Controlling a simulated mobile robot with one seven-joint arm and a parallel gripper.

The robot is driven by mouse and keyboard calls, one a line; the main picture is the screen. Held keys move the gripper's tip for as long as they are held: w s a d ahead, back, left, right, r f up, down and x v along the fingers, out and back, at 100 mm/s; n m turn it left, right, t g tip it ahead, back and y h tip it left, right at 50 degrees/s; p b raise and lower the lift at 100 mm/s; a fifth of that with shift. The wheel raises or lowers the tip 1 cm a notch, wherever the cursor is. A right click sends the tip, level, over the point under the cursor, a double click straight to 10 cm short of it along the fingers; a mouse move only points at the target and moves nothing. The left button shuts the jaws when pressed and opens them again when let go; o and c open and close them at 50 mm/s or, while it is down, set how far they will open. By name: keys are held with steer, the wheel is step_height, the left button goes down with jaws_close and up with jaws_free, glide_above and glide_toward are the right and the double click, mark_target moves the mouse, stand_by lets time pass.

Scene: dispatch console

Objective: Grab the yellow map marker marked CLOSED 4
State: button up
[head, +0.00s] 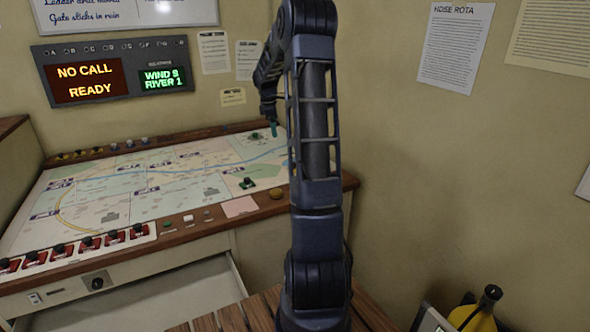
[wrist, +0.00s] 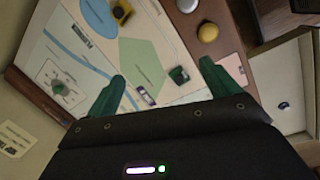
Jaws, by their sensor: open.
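In the wrist view a small yellow block with a dark top (wrist: 122,12) sits on the map near the top edge. No lettering on it is readable, so I cannot tell whether it is CLOSED 4. Several small yellow pieces (head: 80,153) stand along the map's back left rail in the head view, their labels too small to read. My gripper (wrist: 162,82) is open, its green fingers apart and empty above the map. A dark green marker (wrist: 179,74) shows between the fingers, and also in the head view (head: 248,183). In the head view my arm largely hides my gripper.
The map board (head: 110,190) slopes within a wooden rim. An open drawer (head: 190,292) juts below. A wall stands behind.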

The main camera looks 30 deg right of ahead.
steer(key=w+d+f+n, duration=0.1)
steer(key=w+d+f, duration=0.2)
steer(key=d+f, duration=0.2)
steer(key=w+d+f+n, duration=0.2)
steer(key=w+d+f, duration=0.1)
steer(key=f, duration=0.6)
steer(key=w+d+f+n+g, duration=0.1)
steer(key=w+d+f, duration=0.2)
steer(key=d+f, duration=0.3)
steer(key=shift+w+d+f+y, duration=0.3)
steer(key=shift+f, duration=0.15)
steer(key=shift+w+d+f, duration=0.1)
steer(key=shift+d+f, duration=0.1)
steer(key=shift+f, duration=0.75)
steer(key=shift+w+d+f, duration=0.1)
steer(key=shift+d+f, duration=0.05)
steer(key=shift+f, duration=0.75)
steer(key=shift+d+f, duration=0.2)
steer(key=shift+f, duration=0.75)
steer(key=c, duration=1.1)
